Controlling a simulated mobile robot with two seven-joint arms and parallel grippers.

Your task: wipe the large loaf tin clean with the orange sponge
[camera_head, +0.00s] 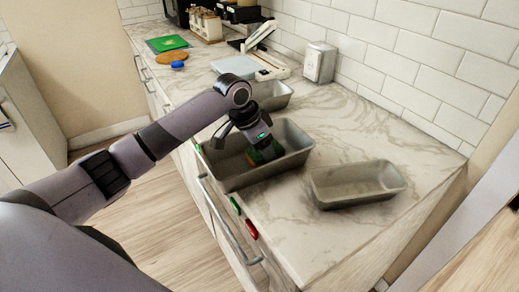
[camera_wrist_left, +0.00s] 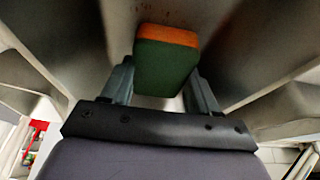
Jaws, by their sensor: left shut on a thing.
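The large loaf tin (camera_head: 236,180) is grey and deep and stands upright near the counter's front edge in the head view. My left gripper (camera_head: 263,148) reaches down inside it, shut on the orange sponge (camera_head: 266,155). In the left wrist view the sponge (camera_wrist_left: 166,62) shows a green side and an orange layer, between my two fingers. Small brown specks show on the tin's grey inside surface (camera_wrist_left: 150,12) beyond the sponge. Whether the sponge touches the tin is hard to tell. My right gripper is not in view.
A smaller loaf tin (camera_head: 350,195) stands to the right, and another tin (camera_head: 272,96) stands behind. A metal napkin holder (camera_head: 320,62) is by the tiled wall. A green board (camera_head: 167,43) and a blue item (camera_head: 178,65) lie at the far left. Bare counter (camera_head: 385,130) lies at right.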

